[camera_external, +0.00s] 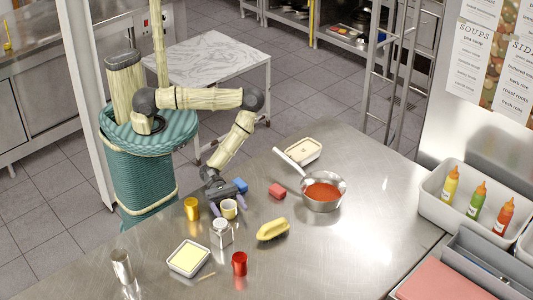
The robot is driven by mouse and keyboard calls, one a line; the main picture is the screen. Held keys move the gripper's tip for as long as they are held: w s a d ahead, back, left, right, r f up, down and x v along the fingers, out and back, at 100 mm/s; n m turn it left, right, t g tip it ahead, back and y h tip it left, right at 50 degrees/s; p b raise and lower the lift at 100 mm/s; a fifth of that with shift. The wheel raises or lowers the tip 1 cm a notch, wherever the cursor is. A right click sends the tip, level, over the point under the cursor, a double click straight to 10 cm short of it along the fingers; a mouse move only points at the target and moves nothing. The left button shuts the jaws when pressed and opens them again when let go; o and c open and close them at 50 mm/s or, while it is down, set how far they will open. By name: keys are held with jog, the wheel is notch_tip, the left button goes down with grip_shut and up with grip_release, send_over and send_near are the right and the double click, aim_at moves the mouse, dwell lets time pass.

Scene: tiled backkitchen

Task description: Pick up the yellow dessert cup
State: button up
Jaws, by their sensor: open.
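A yellow, gold-looking cup (191,208) stands upright near the table's left edge. My gripper (228,203) is just to its right, pointing down, with its jaws open. A small pale cream cup (229,209) stands at my gripper, appearing between or just in front of the two fingers; I cannot tell whether they touch it. The gold cup is outside the jaws and fully in view.
A glass jar (221,234) stands close in front of the cream cup. A red cup (239,263), butter tub (205,262) and metal cup (121,265) stand in front. A saucepan (338,205) is farther right.

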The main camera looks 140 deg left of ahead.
aim_at(231, 217)
jog(key=c, duration=1.1)
notch_tip(231, 217, up, 10)
jog(key=shift+b, duration=0.35)
dwell(0.4)
